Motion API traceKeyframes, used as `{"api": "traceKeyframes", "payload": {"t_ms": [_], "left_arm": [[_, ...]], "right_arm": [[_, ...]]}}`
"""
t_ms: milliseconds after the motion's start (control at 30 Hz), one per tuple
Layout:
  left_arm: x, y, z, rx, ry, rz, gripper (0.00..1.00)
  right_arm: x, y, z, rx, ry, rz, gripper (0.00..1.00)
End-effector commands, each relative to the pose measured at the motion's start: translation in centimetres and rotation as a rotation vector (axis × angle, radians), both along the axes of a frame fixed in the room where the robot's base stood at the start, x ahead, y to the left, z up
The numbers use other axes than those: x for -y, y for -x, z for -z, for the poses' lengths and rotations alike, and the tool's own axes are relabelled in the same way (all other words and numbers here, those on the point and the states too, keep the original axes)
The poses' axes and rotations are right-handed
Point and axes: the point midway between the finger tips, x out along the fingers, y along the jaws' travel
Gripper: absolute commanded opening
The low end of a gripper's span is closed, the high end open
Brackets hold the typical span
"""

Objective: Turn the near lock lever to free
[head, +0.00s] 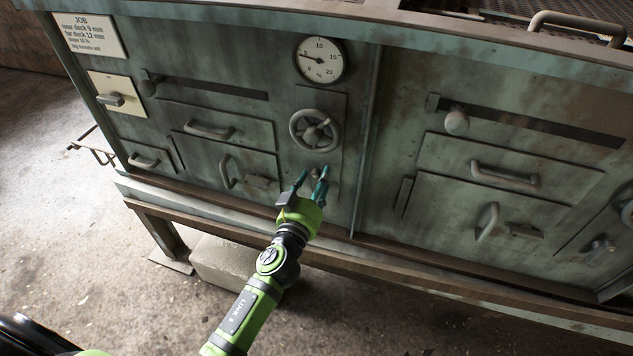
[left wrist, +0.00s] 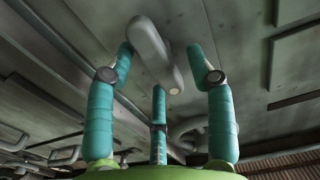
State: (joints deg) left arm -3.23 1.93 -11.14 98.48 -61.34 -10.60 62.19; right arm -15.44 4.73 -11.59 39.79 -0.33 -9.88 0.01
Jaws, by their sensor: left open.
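A short grey lever, which I take to be the near lock lever, shows in the left wrist view (left wrist: 153,50). It is a rounded bar slanting across the panel, with a small light disc at its lower end. In the head view its place below the handwheel (head: 314,130) is mostly hidden by my fingers. My left gripper (head: 312,184) is open, its teal fingers pointing at the panel. In the left wrist view the fingers (left wrist: 162,75) stand on both sides of the lever, with a third finger below. I cannot tell whether any finger touches it. My right gripper is not in view.
A round dial (head: 320,60) sits above the handwheel. A vertical rib (head: 366,140) runs close to the right. Drawers with handles (head: 210,130) lie to the left, and a second lever (head: 600,248) is at the far right. A job card (head: 90,35) is at top left.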

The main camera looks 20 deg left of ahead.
Motion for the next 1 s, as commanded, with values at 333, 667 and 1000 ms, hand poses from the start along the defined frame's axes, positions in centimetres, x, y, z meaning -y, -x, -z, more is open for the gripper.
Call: {"api": "traceKeyframes", "payload": {"t_ms": [333, 667, 1000], "left_arm": [[0.0, 0.0, 0.0, 0.0, -0.001, 0.0, 0.0], [0.1, 0.0, 0.1, 0.003, -0.077, 0.0, 0.0], [0.4, 0.1, 0.3, 0.013, -0.344, 0.0, 0.0]], "right_arm": [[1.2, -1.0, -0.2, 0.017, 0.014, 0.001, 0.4], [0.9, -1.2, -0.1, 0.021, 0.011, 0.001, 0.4], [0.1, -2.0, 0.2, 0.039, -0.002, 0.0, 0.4]]}}
